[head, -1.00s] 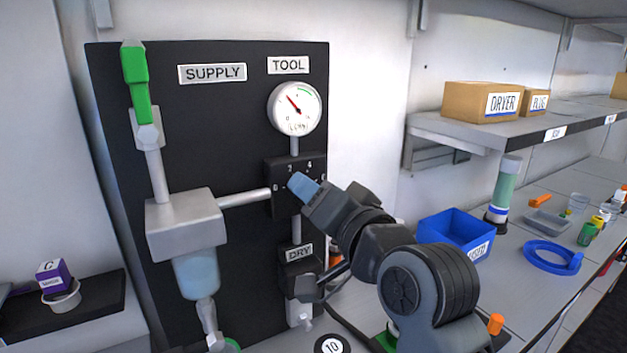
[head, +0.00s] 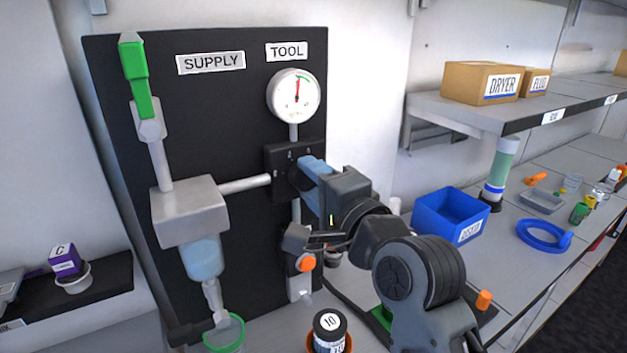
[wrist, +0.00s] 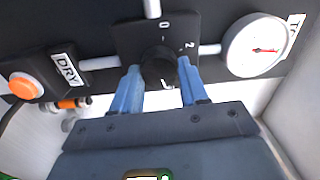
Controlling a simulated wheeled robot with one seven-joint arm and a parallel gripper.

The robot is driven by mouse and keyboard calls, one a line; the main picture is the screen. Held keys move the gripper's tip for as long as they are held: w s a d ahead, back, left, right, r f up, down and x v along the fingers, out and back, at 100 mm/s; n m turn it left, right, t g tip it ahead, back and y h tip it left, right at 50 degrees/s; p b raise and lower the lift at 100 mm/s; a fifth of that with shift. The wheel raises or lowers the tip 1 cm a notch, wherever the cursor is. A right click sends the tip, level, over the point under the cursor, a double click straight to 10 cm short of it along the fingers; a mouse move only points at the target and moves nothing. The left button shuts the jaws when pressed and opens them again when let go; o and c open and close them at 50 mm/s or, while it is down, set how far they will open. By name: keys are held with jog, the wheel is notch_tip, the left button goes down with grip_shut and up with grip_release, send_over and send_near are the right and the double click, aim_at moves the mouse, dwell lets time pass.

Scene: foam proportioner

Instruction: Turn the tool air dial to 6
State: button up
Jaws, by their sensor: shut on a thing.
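The tool air dial is a black knob (wrist: 158,68) on a dark square plate (head: 280,172) marked with numbers, under the TOOL label (head: 287,51). In the wrist view, "0" and "2" can be read beside the knob; other marks are hidden or unclear. My gripper (wrist: 160,90) has its two blue fingers on either side of the knob, shut on it. In the head view my gripper (head: 309,178) hides much of the knob. The round gauge (head: 294,96) above has a red needle pointing nearly straight up; the gauge also shows in the wrist view (wrist: 254,48).
A grey supply block (head: 189,210) and pipe sit left of the dial. A unit with an orange button (head: 306,262) is below it. A blue bin (head: 452,214) is on the bench to the right.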

dwell(0.3)
jog(key=o, duration=1.1)
jog(key=shift+c, duration=0.2)
jog(key=b+v, duration=0.1)
jog(key=v, duration=0.6)
jog(key=shift+s+d+b, duration=0.25)
jog(key=shift+s+b, duration=0.1)
jog(key=shift+f, duration=0.1)
